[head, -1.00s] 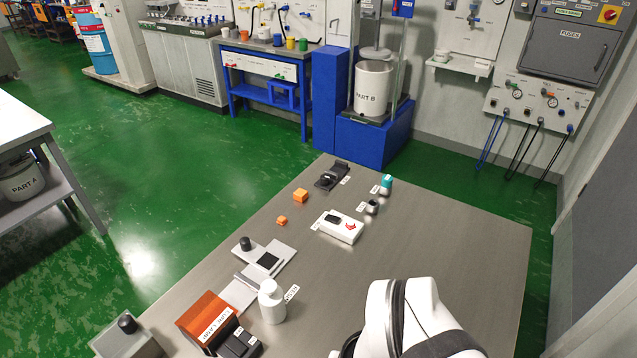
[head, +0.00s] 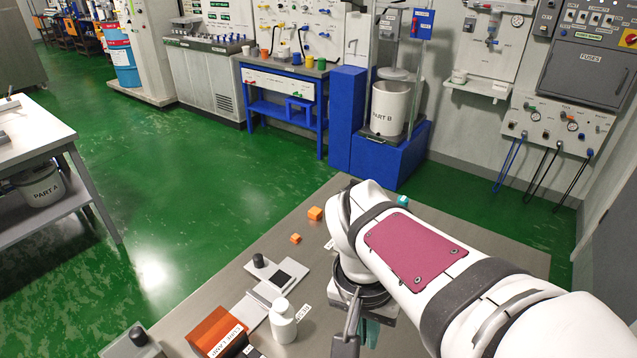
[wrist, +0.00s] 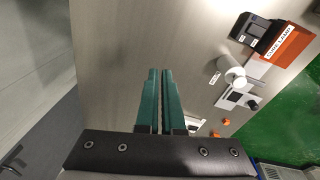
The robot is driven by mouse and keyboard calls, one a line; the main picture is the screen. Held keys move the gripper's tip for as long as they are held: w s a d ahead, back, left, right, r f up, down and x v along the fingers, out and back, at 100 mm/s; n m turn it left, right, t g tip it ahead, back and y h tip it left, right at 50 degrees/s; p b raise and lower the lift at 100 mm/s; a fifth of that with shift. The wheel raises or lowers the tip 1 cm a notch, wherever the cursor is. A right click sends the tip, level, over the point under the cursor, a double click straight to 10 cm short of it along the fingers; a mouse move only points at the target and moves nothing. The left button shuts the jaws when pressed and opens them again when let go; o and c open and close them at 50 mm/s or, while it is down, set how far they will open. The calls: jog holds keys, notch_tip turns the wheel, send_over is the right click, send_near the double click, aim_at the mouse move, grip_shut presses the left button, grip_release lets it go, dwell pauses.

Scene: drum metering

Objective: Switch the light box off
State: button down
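The likely light box is a low white box with a black panel and a red part. In the head view my arm now hides it. In the wrist view a small piece of a white object (wrist: 195,122), possibly this box, shows beside the fingers; its switch is hidden. My gripper (head: 368,334) hangs over the table at the bottom of the head view, fingers downward. In the wrist view the two teal fingers of my gripper (wrist: 159,72) are together, with nothing seen between them. I cannot tell its height above the table.
An orange box labelled CURE LAMP (head: 217,333), a white bottle (head: 283,321) and a plate with a black knob (head: 259,260) stand on the left of the metal table (head: 210,290). Two orange blocks (head: 315,213) lie farther back. The table's right side (head: 520,256) looks clear.

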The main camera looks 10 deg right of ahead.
jog(key=w+f+t+h, duration=0.2)
jog(key=w+f+h, duration=0.1)
jog(key=w, duration=1.4)
jog(key=w+f+m+t+h, duration=0.1)
jog(key=w+f+t+h, duration=0.2)
jog(key=w, duration=1.4)
notch_tip(320, 180, down, 3)
jog(key=shift+w+f+m, duration=0.1)
jog(key=shift+w+m, duration=0.1)
jog(key=shift+m, duration=0.1)
jog(key=x, duration=0.4)
jog(key=f+x, duration=0.1)
jog(key=x, duration=0.3)
jog(key=s+x, duration=0.1)
jog(key=x, duration=0.3)
jog(key=shift+a+f, duration=0.15)
jog(key=shift+a, duration=0.25)
jog(key=shift+s+f, duration=0.15)
jog(key=shift+f, duration=0.35)
jog(key=shift+d, duration=0.1)
